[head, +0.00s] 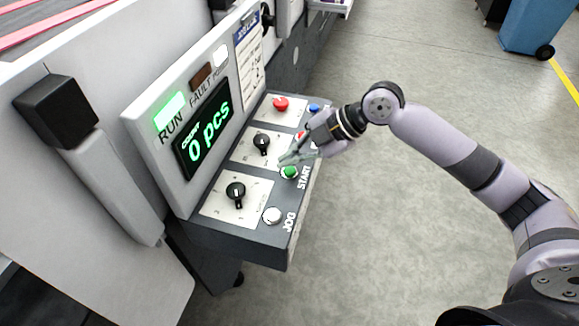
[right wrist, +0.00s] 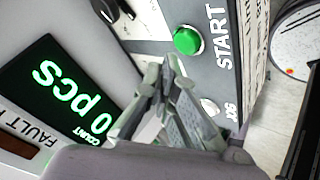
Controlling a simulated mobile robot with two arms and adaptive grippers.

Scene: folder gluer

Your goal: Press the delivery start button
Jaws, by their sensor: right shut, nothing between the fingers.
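The green start button (head: 289,172) sits on the front edge of the control panel, beside the START label. It looks lit green in the right wrist view (right wrist: 187,40). My right gripper (head: 284,160) is shut and empty, its fingertips over the panel right by the green button. In the right wrist view the shut fingertips (right wrist: 170,62) are just below the green button in the picture; I cannot tell whether they touch anything. My left gripper is not in view.
The panel also has a white JOG button (head: 272,215), two black knobs (head: 236,190) and a red button (head: 280,104). The display (head: 203,131) reads 0 pcs, with the green RUN lamp (head: 170,112) lit. Open floor lies right; a blue bin (head: 535,27) stands far off.

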